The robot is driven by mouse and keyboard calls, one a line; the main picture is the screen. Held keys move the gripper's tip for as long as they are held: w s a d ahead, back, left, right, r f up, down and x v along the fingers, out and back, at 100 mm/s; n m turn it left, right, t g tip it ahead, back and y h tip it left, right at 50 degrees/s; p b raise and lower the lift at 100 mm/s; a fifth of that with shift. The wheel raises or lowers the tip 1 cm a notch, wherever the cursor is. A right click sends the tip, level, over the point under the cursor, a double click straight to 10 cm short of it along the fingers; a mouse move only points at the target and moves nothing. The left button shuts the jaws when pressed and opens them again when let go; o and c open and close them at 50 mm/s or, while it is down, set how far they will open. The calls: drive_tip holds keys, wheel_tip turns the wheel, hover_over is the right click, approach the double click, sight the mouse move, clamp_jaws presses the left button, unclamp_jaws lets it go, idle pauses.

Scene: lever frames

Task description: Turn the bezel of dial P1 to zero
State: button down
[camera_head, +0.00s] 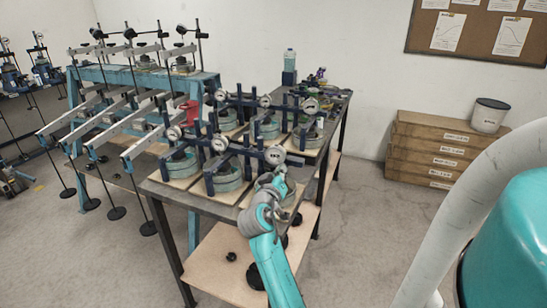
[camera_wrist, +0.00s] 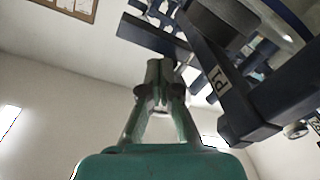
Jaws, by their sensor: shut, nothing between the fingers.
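In the wrist view a white P1 label (camera_wrist: 218,80) sits on a dark blue frame bar. My gripper (camera_wrist: 157,72) is to the left of that label, its fingers together and empty. In the head view my gripper (camera_head: 280,178) is at the near right end of the bench, just below a round white-faced dial (camera_head: 274,155) on a dark blue crossbar. I cannot read a label there, so I cannot tell if this dial is P1. Its pointer and zero mark are too small to read. No dial face shows clearly in the wrist view.
Several similar dials, crossbars and teal round pans crowd the bench (camera_head: 165,190), close around my gripper. A blue lever rig (camera_head: 140,75) stands behind on the left. Stacked boxes (camera_head: 430,150) stand at the right wall. The floor in front is clear.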

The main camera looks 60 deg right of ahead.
drive_tip(key=shift+w+a+f, duration=0.1)
drive_tip(key=shift+w+f, duration=0.25)
drive_tip(key=shift+w, duration=0.25)
drive_tip(key=shift+w+a, duration=0.1)
drive_tip(key=shift+w, duration=0.45)
drive_tip(key=shift+f, duration=0.25)
drive_tip(key=shift+f, duration=0.2)
drive_tip(key=s+a, duration=0.1)
drive_tip(key=a, duration=0.5)
drive_tip(key=shift+f, duration=0.15)
drive_tip(key=shift+s, duration=0.15)
